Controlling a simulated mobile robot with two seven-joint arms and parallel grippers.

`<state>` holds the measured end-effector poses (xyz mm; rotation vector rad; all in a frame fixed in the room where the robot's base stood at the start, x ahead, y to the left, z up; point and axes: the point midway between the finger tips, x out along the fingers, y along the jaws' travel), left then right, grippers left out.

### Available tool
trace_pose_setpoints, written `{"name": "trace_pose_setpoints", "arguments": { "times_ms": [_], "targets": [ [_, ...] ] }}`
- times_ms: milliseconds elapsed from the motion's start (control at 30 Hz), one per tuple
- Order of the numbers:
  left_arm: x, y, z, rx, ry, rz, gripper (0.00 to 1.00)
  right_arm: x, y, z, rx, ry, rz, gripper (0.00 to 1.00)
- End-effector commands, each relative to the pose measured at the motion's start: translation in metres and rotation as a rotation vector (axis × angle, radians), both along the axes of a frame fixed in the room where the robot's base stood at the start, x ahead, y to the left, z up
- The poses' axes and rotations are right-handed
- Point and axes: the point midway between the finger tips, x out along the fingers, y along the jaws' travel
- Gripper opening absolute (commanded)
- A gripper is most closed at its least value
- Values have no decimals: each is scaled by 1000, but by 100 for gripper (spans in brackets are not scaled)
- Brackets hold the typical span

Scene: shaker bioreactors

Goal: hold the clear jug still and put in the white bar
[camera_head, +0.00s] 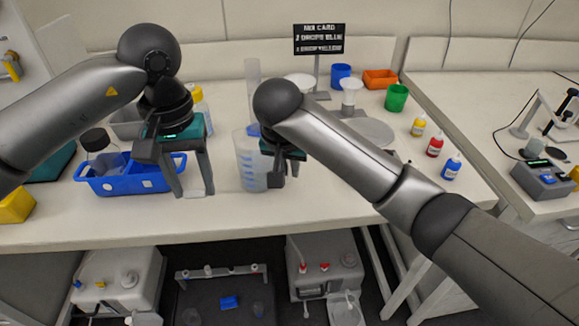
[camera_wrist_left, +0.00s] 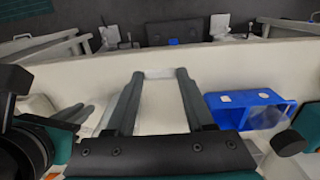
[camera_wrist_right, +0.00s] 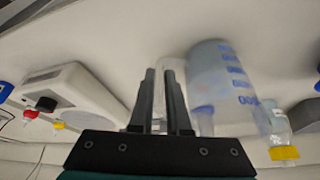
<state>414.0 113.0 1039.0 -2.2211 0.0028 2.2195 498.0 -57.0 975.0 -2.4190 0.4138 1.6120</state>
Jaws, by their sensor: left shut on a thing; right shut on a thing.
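The clear jug (camera_head: 247,165), with blue markings, stands upright near the front of the bench. My right gripper (camera_head: 282,176) is at its right side, shut on a clear part of it, seemingly the handle. In the right wrist view the jug (camera_wrist_right: 222,85) is beside the fingers (camera_wrist_right: 166,72). My left gripper (camera_head: 192,190) points down left of the jug, apart from it, shut on the white bar (camera_head: 191,195). In the left wrist view the bar (camera_wrist_left: 159,73) spans the two fingertips (camera_wrist_left: 159,76). The jug's inside is partly hidden by my right gripper.
A blue carrier (camera_head: 128,182) with a bottle stands left of my left gripper. Behind the jug is a tall clear cylinder (camera_head: 253,75). A sign (camera_head: 319,39), a green cup (camera_head: 396,97) and dropper bottles (camera_head: 435,145) stand further right. The bench front right of the jug is clear.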

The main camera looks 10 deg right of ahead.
Motion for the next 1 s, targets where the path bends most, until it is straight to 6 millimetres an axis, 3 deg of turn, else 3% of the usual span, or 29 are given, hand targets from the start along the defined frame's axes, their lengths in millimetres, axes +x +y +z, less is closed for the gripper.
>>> {"name": "trace_pose_setpoints", "arguments": {
  "times_ms": [200,500,1000],
  "targets": [
    [42,-25,12,1,-1,-5,2,0,0,0,0,1,-1,0],
    [86,-53,31,1,-2,-9,2,0,0,0,-1,0,-1,0],
    [127,-82,70,0,-1,-1,2,0,0,0,0,0,-1,0]
  ]
}}
